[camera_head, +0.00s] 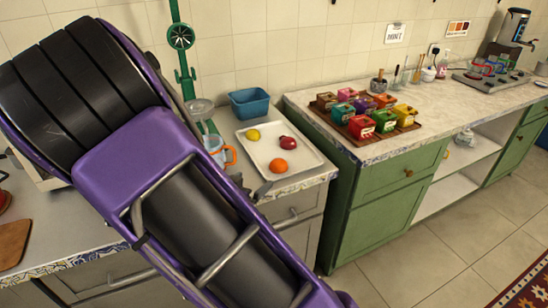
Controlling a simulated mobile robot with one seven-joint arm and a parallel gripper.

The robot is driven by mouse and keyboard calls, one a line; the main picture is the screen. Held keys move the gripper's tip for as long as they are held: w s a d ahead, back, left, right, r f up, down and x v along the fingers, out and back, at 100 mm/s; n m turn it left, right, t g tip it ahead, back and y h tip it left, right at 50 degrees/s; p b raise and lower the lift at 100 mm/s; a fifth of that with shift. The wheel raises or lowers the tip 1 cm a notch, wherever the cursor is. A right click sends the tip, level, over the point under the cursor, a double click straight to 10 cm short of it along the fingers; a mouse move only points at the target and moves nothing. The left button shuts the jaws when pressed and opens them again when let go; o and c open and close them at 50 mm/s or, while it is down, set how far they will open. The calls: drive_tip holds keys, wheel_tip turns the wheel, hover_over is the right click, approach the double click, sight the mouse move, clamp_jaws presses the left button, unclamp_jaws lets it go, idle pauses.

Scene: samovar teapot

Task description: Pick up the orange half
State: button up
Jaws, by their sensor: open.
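The orange half (281,165) is a small round orange piece near the front of a white tray (302,172). Its cut face cannot be made out from here. My purple and black arm fills the left and middle of the view and hides much of my gripper (251,188). Only small dark grey parts of it show past the arm, at the tray's front left corner. They are left of and nearer than the orange half, apart from it. My gripper is open, and nothing shows held in it.
A yellow lemon (253,135) and a dark red fruit (287,142) share the tray. A blue bin (250,103) stands behind it. A glass vessel with an orange handle (218,152) and a green stand (183,60) are left. Colourful boxes (362,127) sit on the right counter.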

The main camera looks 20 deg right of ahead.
drive_tip(key=b, duration=0.2)
approach(276, 166)
drive_tip(key=x, duration=0.4)
drive_tip(key=shift+w+f, duration=0.2)
drive_tip(key=shift+w, duration=0.2)
drive_tip(key=shift+s+b+x, duration=0.2)
drive_tip(key=shift+b+x, duration=0.4)
drive_tip(key=shift+x, duration=2.1)
drive_tip(key=shift+d, duration=0.2)
drive_tip(key=shift+c, duration=0.3)
drive_tip(key=c, duration=1.2)
drive_tip(key=shift+r, duration=0.15)
drive_tip(key=shift+c, duration=0.2)
